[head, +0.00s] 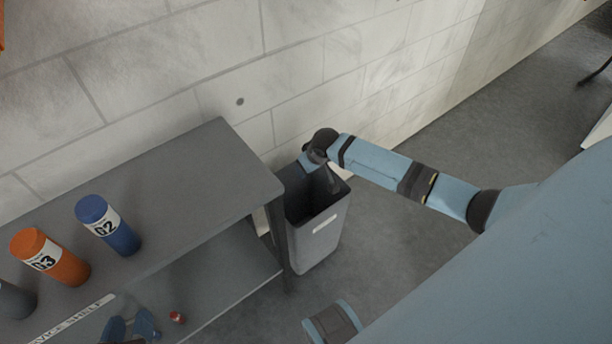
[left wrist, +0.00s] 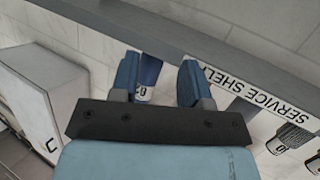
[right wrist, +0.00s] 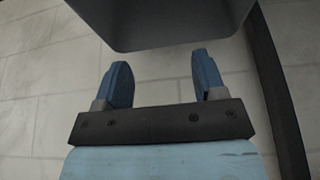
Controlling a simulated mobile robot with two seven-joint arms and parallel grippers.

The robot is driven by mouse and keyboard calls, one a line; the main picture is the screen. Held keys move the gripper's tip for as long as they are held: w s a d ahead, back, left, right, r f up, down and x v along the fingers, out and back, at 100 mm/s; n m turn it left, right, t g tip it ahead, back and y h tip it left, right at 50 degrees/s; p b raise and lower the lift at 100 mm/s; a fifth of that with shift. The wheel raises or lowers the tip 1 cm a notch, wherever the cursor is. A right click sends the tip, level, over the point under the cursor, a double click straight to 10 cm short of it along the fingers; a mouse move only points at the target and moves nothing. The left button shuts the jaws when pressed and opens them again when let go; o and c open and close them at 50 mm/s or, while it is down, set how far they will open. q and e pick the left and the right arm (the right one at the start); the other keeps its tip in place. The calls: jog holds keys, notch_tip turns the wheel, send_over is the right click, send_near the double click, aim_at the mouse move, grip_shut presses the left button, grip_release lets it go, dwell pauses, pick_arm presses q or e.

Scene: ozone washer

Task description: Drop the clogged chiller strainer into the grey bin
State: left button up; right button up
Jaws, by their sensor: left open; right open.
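The grey bin (head: 325,232) stands on the floor by the right end of the shelf unit, its open top facing up and a pale label on its front. My left gripper (head: 130,325) is open and empty at the front of the shelf unit; in the left wrist view its fingers (left wrist: 167,78) are apart. My right arm reaches across to the bin's rim in the head view. In the right wrist view my right gripper (right wrist: 160,82) is open and empty, below a dark grey body. I cannot identify the strainer in any view; the bin's inside is dark and partly hidden.
The service shelf (head: 185,165) carries a blue canister 02 (head: 108,226), an orange canister 03 (head: 50,258) and a dark grey canister (head: 14,300). A small red-ended item (head: 178,318) lies on the lower shelf.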

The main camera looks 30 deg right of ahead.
pick_arm(q)
jog(key=shift+s+a+f+g+y+p, duration=0.4)
jog(key=shift+a+f+g+p, duration=0.25)
jog(key=shift+p, duration=0.55)
jog(key=shift+s+a+f+g+y+p, duration=0.4)
jog(key=shift+f+p, duration=0.35)
jog(key=shift+p, duration=0.4)
pick_arm(e)
jog(key=v, duration=1.3)
jog(key=shift+r, duration=0.4)
jog(key=shift+s, duration=0.1)
pick_arm(q)
jog(key=shift+r, duration=0.15)
